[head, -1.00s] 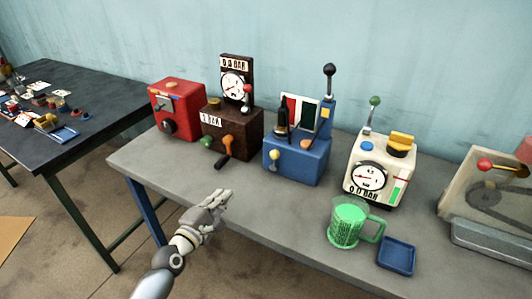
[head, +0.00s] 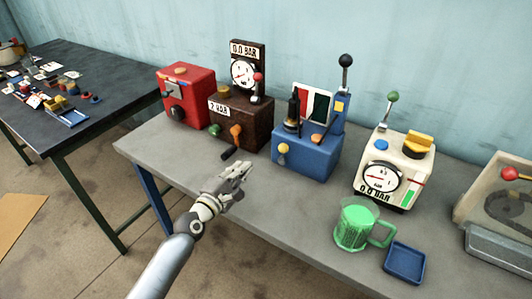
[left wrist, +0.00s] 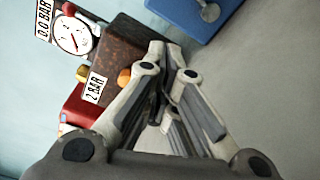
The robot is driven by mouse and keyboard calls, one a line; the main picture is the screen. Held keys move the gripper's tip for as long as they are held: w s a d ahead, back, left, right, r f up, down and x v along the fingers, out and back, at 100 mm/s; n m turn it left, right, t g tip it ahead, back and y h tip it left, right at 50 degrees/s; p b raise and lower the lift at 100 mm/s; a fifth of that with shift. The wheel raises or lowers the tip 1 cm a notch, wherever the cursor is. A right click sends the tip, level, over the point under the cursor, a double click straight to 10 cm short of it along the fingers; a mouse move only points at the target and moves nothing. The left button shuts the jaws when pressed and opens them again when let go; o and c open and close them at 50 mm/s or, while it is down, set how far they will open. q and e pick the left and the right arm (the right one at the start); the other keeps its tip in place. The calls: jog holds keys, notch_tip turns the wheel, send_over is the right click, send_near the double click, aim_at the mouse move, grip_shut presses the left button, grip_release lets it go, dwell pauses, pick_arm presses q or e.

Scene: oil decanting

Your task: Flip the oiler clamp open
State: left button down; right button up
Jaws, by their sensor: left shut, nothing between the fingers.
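A blue machine (head: 305,155) stands mid-table. A dark, bottle-shaped part (head: 293,112), perhaps the oiler, is on it, with a small orange piece (head: 322,138) beside it. I cannot tell which part is the clamp. My left gripper (head: 243,168) is shut and empty over the table's front part, in front of the brown machine (head: 243,120) and left of the blue one. In the left wrist view the closed fingers (left wrist: 165,48) point between the brown machine (left wrist: 125,55) and the blue machine's corner (left wrist: 190,12). My right gripper is not in view.
A red box (head: 187,95) stands left of the brown machine. A white gauge machine (head: 395,165), a green mug (head: 355,228) and a blue tray (head: 404,262) are to the right. A black lever knob (head: 345,60) rises behind the blue machine. The grey table (head: 270,215) is clear in front.

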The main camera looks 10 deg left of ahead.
aim_at(283, 153)
pick_arm(q)
jog(key=x, duration=0.7)
jog(key=shift+w, duration=0.35)
jog(key=d+p, duration=0.1)
jog(key=d+r+p, duration=0.1)
jog(key=d, duration=0.1)
jog(key=shift+s+d+r, duration=0.1)
jog(key=shift+r, duration=0.05)
jog(key=shift+d, duration=0.35)
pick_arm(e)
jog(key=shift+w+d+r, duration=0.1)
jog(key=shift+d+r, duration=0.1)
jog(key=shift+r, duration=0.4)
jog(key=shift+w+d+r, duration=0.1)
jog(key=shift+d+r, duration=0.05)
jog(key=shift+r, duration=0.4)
